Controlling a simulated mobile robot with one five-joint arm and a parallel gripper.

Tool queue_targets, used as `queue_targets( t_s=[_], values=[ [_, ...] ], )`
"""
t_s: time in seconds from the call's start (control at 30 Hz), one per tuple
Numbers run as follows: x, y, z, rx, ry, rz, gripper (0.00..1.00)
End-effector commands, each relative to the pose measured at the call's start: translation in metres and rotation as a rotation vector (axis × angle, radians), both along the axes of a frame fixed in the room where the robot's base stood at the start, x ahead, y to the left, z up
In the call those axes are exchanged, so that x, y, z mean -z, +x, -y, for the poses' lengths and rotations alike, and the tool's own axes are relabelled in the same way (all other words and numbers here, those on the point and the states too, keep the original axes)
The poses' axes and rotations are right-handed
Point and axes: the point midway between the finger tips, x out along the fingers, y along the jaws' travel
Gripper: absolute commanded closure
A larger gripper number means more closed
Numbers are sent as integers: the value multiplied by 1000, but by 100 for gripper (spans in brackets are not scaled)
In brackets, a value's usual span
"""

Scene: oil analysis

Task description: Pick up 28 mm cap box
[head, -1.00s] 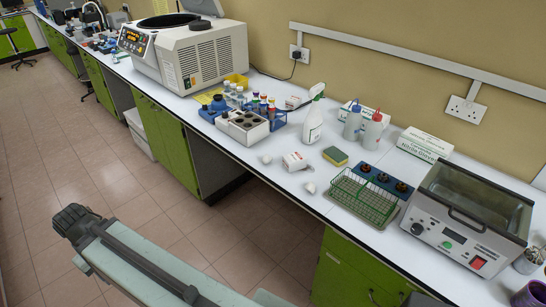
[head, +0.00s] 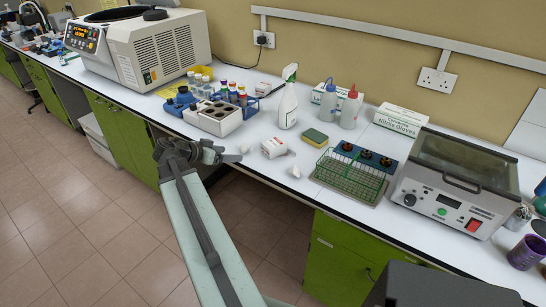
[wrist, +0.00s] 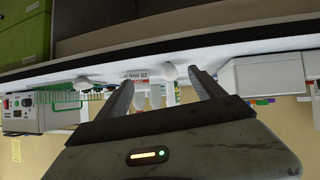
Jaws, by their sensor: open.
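The 28 mm cap box is a small white carton (head: 274,147) with a red mark, lying on the white bench near its front edge. In the wrist view, which looks upside down, the cap box (wrist: 136,76) shows between and beyond my fingers, partly hidden by the left one. My gripper (head: 205,151) is in front of the bench edge, to the left of the box in the head view. My gripper (wrist: 161,82) is open and empty in the wrist view, apart from the box.
Small white lumps (head: 245,148) and (head: 296,171) lie either side of the box. A sponge (head: 315,137), spray bottle (head: 288,105) and green wire rack (head: 349,178) stand behind and right. A white tube block (head: 213,119) is at left. The bench front edge (head: 262,181) is close.

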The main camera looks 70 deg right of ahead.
Motion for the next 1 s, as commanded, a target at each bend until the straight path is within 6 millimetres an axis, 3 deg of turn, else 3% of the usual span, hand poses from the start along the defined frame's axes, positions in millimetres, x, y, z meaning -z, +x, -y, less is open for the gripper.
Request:
queue_targets(
  t_s=[0.03,0.1,0.23,0.77,1.0],
  values=[
    [-3,-30,27,84,-83,23,22],
    [-11,-61,49,154,-154,35,22],
    [-17,-93,67,211,-200,29,22],
    [-5,-112,92,219,-206,28,22],
    [14,-128,122,218,-205,29,22]
  ],
)
